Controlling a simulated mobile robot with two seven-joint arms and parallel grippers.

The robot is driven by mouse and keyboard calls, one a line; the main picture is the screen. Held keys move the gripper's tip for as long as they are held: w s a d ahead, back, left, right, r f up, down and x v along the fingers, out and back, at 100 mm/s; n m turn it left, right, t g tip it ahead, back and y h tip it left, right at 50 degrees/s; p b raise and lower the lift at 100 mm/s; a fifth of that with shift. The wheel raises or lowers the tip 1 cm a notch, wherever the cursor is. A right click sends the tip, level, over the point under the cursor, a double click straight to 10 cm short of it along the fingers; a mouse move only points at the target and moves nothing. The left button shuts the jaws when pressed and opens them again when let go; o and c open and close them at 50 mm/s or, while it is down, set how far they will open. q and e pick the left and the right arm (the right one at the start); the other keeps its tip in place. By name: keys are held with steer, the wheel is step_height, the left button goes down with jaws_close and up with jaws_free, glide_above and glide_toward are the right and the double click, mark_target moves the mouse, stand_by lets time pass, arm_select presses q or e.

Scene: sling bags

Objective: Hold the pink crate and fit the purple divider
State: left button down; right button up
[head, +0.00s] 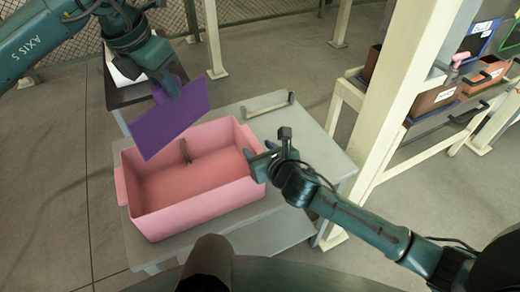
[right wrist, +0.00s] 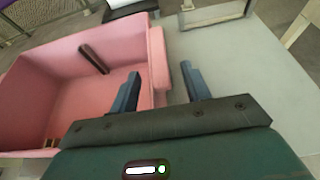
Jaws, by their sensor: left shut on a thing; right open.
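The pink crate (head: 190,213) stands on a grey table in the head view, with a slotted dark strip inside on its far wall. It looks empty. The purple divider (head: 160,128) is a flat plate held tilted above the crate's far left part. My left gripper (head: 172,90) is shut on the divider's upper edge. My right gripper (head: 262,163) is open at the crate's right end. In the right wrist view its two fingers (right wrist: 160,90) are on either side of the crate's end wall and handle (right wrist: 160,65); whether they touch it I cannot tell.
The grey table (head: 310,150) has free room right of the crate, with a metal bar handle (head: 268,105) at its back edge. A cream post (head: 400,80) stands to the right. Shelves with bins (head: 435,97) are beyond it.

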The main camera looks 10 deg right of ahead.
mark_target(180, 132)
jaws_close()
stand_by(0.3)
stand_by(0.4)
